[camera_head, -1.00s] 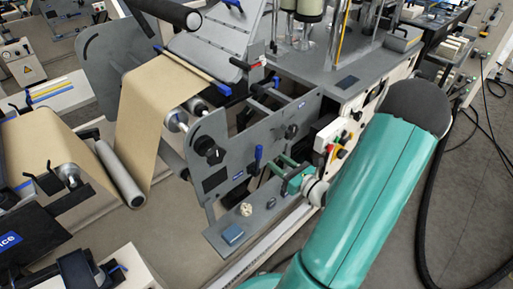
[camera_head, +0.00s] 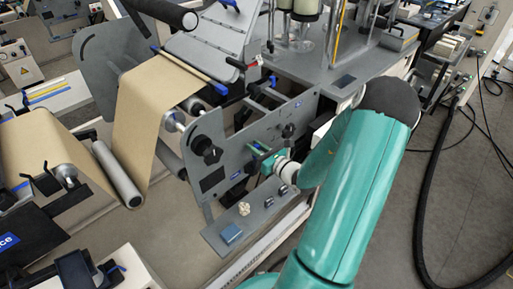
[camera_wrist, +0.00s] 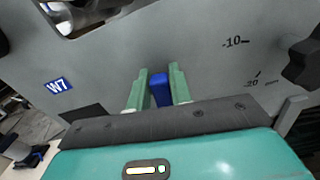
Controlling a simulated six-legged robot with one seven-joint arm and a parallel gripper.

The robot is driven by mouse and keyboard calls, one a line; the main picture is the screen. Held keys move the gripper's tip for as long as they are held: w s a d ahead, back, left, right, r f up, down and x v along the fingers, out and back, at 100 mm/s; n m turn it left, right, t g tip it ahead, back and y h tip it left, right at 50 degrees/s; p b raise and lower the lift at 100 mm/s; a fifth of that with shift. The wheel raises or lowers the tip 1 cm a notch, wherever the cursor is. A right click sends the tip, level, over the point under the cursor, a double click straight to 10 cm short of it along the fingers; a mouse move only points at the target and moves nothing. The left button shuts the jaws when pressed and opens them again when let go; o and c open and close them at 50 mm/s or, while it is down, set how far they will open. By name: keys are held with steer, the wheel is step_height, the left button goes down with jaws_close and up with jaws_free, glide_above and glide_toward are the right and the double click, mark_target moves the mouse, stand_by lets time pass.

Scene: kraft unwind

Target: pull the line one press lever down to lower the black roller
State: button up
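A blue-handled lever (camera_head: 256,148) sits on the grey side plate of the machine in the head view. In the wrist view the blue handle (camera_wrist: 160,90) stands between the two green fingers of my gripper (camera_wrist: 160,88). The fingers look spread on either side of it; I see no clear grip on it. In the head view my gripper (camera_head: 264,158) is up against the plate and partly covers the lever. A black roller (camera_head: 160,11) lies across the top left of the machine, apart from my gripper.
A black knob (camera_head: 207,150) sticks out to the left. Brown kraft web (camera_head: 155,105) runs down at left. The wrist view shows a W7 label (camera_wrist: 59,85) and scale marks.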

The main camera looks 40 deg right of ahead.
mark_target(264, 140)
jaws_close()
steer(key=d+f+m, duration=0.1)
steer(key=d+m, duration=0.1)
steer(key=d+f+m, duration=0.1)
steer(key=d+m, duration=0.1)
steer(key=m, duration=0.1)
steer(key=d+f+m, duration=0.1)
steer(key=d+m, duration=0.1)
steer(key=d, duration=0.1)
steer(key=shift+w+f+m, duration=0.1)
steer(key=shift+f+m, duration=0.1)
steer(key=shift+m, duration=0.2)
steer(key=d+f+m, duration=0.3)
steer(key=f+m, duration=0.5)
steer(key=m, duration=0.1)
steer(key=shift+d+f, duration=0.2)
steer(key=shift+d, duration=0.05)
steer(key=shift+f, duration=0.1)
